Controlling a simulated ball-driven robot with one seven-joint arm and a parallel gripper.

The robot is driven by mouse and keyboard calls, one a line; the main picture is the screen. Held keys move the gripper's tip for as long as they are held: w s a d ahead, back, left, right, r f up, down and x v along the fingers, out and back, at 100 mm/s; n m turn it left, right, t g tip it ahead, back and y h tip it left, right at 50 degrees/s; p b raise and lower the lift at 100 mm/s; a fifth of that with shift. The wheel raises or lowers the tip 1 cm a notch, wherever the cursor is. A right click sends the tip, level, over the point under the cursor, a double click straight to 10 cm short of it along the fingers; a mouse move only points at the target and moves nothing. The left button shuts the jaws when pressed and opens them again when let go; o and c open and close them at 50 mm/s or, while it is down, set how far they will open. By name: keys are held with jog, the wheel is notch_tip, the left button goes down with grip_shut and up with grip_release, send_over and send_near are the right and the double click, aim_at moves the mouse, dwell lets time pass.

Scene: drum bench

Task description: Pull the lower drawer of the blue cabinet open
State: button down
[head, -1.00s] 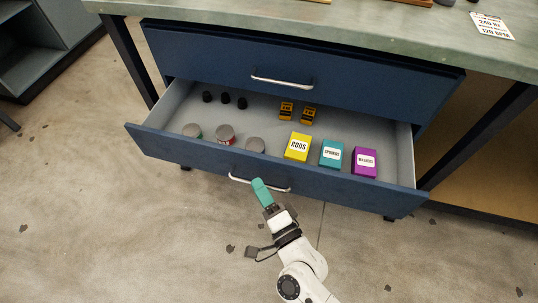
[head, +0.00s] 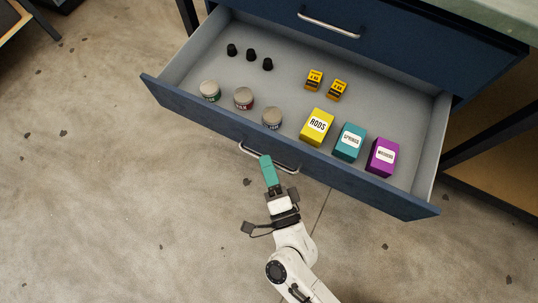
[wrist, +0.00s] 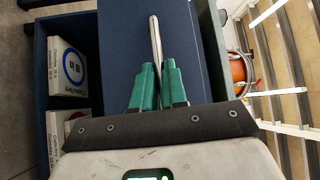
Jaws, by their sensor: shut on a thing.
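The lower drawer (head: 200,114) of the blue cabinet stands well open, its grey interior exposed. Its front carries a silver bar handle (head: 284,168), also in the wrist view (wrist: 155,35). My gripper (head: 265,160) has teal fingers and meets the handle near its left part in the head view. In the wrist view the two fingers (wrist: 158,75) are closed on either side of the bar. The upper drawer (head: 400,40) is closed, with its own silver handle (head: 328,25).
The open drawer holds several round tins (head: 243,98), black knobs (head: 250,55), small orange-black boxes (head: 314,79), and yellow (head: 317,126), teal (head: 349,141) and purple (head: 382,157) boxes. Clear concrete floor (head: 120,220) lies before it. A dark table leg (head: 490,140) stands at right.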

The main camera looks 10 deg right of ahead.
jog(key=c, duration=1.2)
grip_release()
jog(key=shift+o, duration=0.2)
jog(key=v, duration=1)
jog(key=shift+s, duration=0.45)
